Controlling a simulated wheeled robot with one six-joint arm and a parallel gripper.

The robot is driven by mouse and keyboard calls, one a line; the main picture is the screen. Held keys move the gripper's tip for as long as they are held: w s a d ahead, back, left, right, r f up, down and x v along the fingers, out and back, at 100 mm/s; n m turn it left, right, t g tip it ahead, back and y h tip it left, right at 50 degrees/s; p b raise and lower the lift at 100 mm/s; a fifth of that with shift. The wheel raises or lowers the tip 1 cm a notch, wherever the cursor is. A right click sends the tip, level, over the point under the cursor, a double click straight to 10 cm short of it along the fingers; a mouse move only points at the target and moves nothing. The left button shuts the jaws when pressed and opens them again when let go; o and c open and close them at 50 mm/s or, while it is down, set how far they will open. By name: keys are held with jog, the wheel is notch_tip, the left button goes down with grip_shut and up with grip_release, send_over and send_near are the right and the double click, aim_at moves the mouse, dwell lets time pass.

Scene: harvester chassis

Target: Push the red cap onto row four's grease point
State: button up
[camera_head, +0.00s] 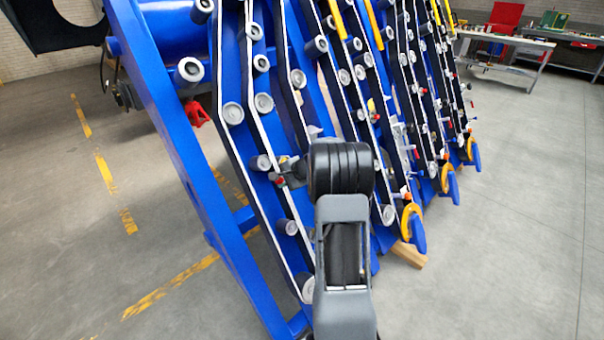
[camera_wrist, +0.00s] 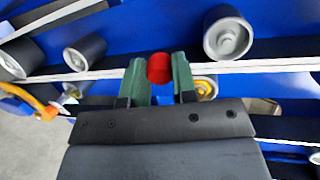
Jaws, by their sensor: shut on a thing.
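The red cap (camera_wrist: 159,69) sits between the two green fingertips of my gripper (camera_wrist: 159,76) in the wrist view, and the gripper is shut on it. The cap is close to a white-edged rail (camera_wrist: 258,67) on the blue chassis. An orange and grey fitting (camera_wrist: 205,88) shows just right of the right finger. I cannot tell whether the cap touches anything beyond the fingers. The grease point of row four cannot be made out, and the space behind the cap is hidden. In the head view my arm reaches into the rows and hides much of the gripper.
Grey rollers (camera_wrist: 228,36) stand out from the blue panel close to my gripper. The slanted rows of the blue chassis (camera_head: 165,110) fill the middle of the head view. A workbench (camera_head: 505,42) stands at the far right. Open floor (camera_head: 530,200) lies to the right.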

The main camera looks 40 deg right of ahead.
jog(key=d+r+m+t+h+b, duration=0.1)
jog(key=d+r+m+t+h, duration=0.1)
jog(key=d, duration=0.7)
jog(key=shift+w+r+m+t+h+b, duration=0.2)
jog(key=shift+r+m+t+h+b, duration=0.1)
jog(key=shift+r+m+t, duration=0.3)
jog(key=shift+f+b, duration=0.1)
jog(key=shift+b, duration=0.25)
jog(key=shift+b+x, duration=0.55)
jog(key=shift+x, duration=1.85)
jog(key=shift+w+b, duration=0.15)
jog(key=shift+b, duration=0.4)
jog(key=shift+b+v, duration=0.65)
jog(key=shift+v, duration=0.55)
